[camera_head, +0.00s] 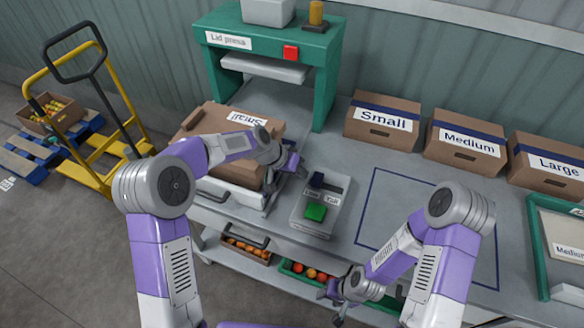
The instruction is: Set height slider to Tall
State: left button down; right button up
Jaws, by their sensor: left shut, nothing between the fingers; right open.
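The grey control box (341,207) stands on the bench in the middle of the view. It has a dark blue slider knob (317,180) near its far left, a green button (315,212) in front, and two small labels; the right one (333,198) seems to read Tall. The knob is nearer the left label, whose text is too small to read surely. My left gripper (294,164) is shut and empty, just left of the knob; I cannot tell if they touch. My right gripper (338,296) is open and low, in front of the bench edge.
A green lid press (215,64) with a red button (291,52) stands behind. A cardboard box (238,170) lies left of the control box. Cartons marked Small (382,121), Medium (465,141) and Large (549,166) line the back. The blue-outlined area (410,205) looks mostly clear.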

pick_arm(q)
jog(key=shift+x, duration=0.85)
jog(key=d, duration=0.2)
jog(key=s+d, duration=0.1)
jog(key=d, duration=0.1)
jog(key=s+d, duration=0.1)
jog(key=d, duration=0.1)
jog(key=shift+s+d, duration=0.1)
jog(key=shift+d, duration=0.1)
jog(key=shift+a+r, duration=0.1)
jog(key=shift+r, duration=0.1)
jog(key=p+v, duration=0.3)
jog(key=v, duration=0.6)
jog(key=shift+a+r, duration=0.2)
jog(key=shift+a, duration=0.15)
